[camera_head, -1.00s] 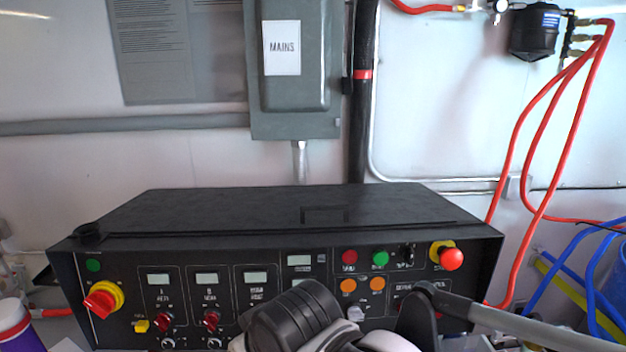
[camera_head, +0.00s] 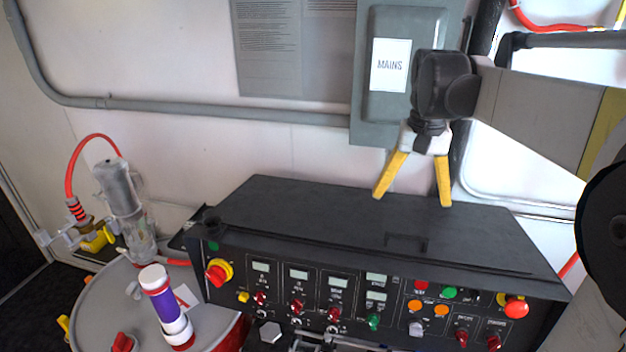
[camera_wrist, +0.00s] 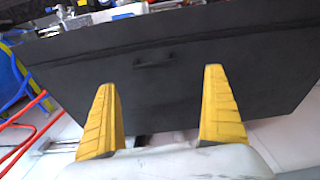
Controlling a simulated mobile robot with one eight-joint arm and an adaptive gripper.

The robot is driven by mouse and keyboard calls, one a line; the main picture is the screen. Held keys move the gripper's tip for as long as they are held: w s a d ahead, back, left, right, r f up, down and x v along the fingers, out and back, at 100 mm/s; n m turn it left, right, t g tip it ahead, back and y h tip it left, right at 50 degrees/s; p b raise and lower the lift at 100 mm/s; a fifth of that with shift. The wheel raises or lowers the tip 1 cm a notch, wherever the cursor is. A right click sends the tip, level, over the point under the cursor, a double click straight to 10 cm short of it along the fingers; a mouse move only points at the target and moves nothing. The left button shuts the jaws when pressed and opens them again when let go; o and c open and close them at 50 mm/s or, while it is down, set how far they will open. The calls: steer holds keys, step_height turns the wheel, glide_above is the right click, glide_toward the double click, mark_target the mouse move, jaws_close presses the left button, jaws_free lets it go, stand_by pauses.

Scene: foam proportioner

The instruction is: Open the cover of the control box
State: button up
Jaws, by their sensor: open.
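The control box (camera_head: 300,222) is black, with a sloping front panel of displays, knobs and buttons. Its flat black cover (camera_head: 330,205) lies shut on top, with a small handle (camera_head: 405,243) near the front edge. The cover fills much of the wrist view (camera_wrist: 220,85), where the handle (camera_wrist: 155,62) also shows. My gripper (camera_head: 412,200) has two yellow fingers, open and empty, pointing down over the rear part of the cover. In the wrist view the fingers (camera_wrist: 160,75) are spread apart, with the handle beyond their tips. Nothing is between them.
A grey mains box (camera_head: 385,100) hangs on the wall behind my gripper. A grey drum (camera_head: 90,310) with a purple-and-white bottle (camera_head: 165,305) stands at left. Red hoses (camera_wrist: 30,125) show in the wrist view.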

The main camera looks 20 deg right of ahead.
mark_target(407, 236)
steer(key=f, duration=0.3)
steer(key=d+f, duration=0.1)
steer(key=f, duration=0.6)
steer(key=shift+d+f, duration=0.15)
steer(key=shift+f, duration=0.15)
steer(key=shift+s, duration=0.1)
steer(key=c, duration=1.3)
